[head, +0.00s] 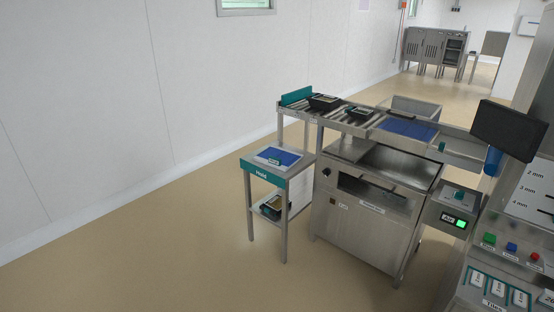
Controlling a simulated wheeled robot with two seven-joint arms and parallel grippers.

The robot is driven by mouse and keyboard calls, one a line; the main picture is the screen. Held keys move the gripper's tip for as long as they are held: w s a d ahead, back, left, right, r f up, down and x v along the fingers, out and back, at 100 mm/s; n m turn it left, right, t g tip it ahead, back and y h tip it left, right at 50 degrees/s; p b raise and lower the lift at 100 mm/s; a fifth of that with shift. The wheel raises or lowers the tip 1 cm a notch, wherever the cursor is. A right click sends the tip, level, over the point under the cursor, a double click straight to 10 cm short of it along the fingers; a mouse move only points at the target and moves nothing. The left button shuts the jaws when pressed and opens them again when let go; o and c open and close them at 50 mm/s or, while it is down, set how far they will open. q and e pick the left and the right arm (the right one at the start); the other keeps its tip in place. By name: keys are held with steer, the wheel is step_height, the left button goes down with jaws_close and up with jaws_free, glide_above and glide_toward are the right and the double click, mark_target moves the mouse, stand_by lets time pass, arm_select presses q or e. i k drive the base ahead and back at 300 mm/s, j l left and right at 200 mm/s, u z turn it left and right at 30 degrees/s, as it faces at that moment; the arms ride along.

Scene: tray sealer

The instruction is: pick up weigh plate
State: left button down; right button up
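I cannot tell for certain which thing is the weigh plate. A flat blue panel (405,128) lies on top of the steel machine (362,222), at the right end of the roller conveyor (335,112). A blue and white flat item (278,156) lies on the small side table labelled "Hold" (267,178). Neither of my grippers shows in the head view.
Dark trays (324,102) sit on the conveyor, and another (272,207) is on the Hold table's lower shelf. A black screen (508,130) and a button panel (510,249) stand at right. Steel cabinets (433,48) are far back. The floor at left is clear.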

mark_target(283, 159)
steer(key=i+j+z, duration=0.1)
steer(key=i+j, duration=0.15)
steer(key=i, duration=0.2)
steer(key=i+j+z, duration=0.1)
steer(key=i+j, duration=0.15)
steer(key=i, duration=0.2)
steer(key=i+j+z, duration=0.1)
steer(key=i+j, duration=0.2)
steer(key=i, duration=0.1)
